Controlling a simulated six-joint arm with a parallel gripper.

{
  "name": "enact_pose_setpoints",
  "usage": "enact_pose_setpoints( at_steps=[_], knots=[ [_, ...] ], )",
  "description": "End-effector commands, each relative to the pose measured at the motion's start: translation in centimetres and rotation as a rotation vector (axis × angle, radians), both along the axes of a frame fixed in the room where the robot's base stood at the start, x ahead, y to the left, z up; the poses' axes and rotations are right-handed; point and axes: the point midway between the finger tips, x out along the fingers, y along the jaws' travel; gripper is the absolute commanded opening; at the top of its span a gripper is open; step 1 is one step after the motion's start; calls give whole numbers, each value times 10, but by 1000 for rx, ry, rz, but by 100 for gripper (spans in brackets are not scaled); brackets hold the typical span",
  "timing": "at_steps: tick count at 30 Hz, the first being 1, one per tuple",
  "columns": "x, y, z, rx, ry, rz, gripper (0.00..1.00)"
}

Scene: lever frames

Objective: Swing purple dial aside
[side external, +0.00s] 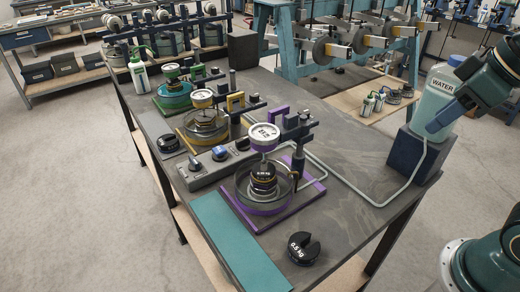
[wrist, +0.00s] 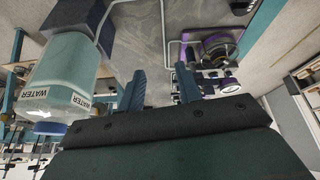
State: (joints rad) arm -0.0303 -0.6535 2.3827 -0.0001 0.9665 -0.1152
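The purple dial (side external: 264,137) is a round gauge with a white face and purple rim. It stands upright over a clear round vessel (side external: 243,190) on a purple-edged base, beside a dark post with a clamp arm (side external: 298,130). A dark stack of weights sits in the vessel under the dial. In the wrist view the purple dial (wrist: 231,87) shows at the right, small and partly cut by other parts. My gripper (wrist: 161,78) is open and empty, its two blue fingers apart. In the side view my gripper (side external: 437,124) is at the right, by the water bottle, well away from the dial.
A water bottle (side external: 436,90) stands on a dark block, with a tube running to the purple station. Yellow (side external: 203,100) and green (side external: 172,72) dial stations stand behind. A black 0.5 kg weight (side external: 303,248) and teal mat (side external: 238,243) lie in front. Bench between bottle and purple station is mostly clear.

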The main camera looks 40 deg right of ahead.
Motion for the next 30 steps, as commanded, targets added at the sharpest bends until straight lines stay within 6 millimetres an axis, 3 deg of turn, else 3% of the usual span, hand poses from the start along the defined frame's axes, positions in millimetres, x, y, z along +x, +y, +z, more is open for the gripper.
enact_pose_setpoints(
  at_steps=[15, 30],
  knots=[
    [94, 39, 64, -172, 162, 541, 35],
    [183, 100, 84, -290, 298, 1100, 35]
  ],
)
